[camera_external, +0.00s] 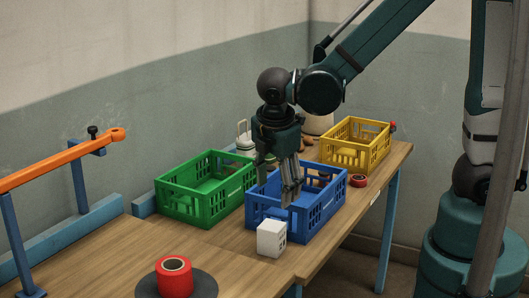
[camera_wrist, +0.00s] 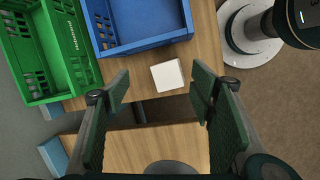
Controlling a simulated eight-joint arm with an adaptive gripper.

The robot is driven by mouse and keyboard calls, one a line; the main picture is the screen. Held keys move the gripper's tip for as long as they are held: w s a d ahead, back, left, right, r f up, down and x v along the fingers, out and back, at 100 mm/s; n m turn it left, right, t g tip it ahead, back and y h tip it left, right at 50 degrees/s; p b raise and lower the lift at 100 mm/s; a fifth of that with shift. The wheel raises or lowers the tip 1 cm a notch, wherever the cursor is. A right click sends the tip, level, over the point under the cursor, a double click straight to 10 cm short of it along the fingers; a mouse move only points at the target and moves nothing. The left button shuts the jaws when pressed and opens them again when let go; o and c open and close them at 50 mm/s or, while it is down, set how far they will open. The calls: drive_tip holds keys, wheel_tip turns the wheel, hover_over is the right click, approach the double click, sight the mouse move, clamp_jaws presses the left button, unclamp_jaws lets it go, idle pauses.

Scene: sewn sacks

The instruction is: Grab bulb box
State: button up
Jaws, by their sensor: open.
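The bulb box, seen as a small white box (camera_external: 271,238), stands on the wooden table near its front edge, just in front of the blue crate. In the wrist view its plain white top (camera_wrist: 167,76) shows between and beyond my two fingers, turned slightly.
The blue crate (camera_external: 318,223) is right behind the box. A green crate (camera_external: 190,209) stands to the left and a yellow crate (camera_external: 378,148) at the back right. A red roll (camera_external: 175,279) sits on a dark disc in front. A small red roll (camera_external: 358,181) lies right of the blue crate.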

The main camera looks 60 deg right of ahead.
sight(270, 227)
drive_tip(key=a+f+n, duration=0.1)
drive_tip(key=f, duration=0.1)
drive_tip(key=a+f+n+h+b, duration=0.1)
drive_tip(key=f, duration=0.2)
drive_tip(key=a+f+n+g, duration=0.1)
drive_tip(key=f+n, duration=0.1)
drive_tip(key=f, duration=0.1)
drive_tip(key=shift+w+a+h, duration=0.25)
drive_tip(key=shift+a+h, duration=0.05)
drive_tip(key=shift+h, duration=0.1)
drive_tip(key=shift+b+x, duration=0.4)
drive_tip(key=shift+x, duration=0.85)
drive_tip(key=shift+b+x, duration=0.6)
drive_tip(key=shift+x, duration=2)
drive_tip(key=c, duration=1)
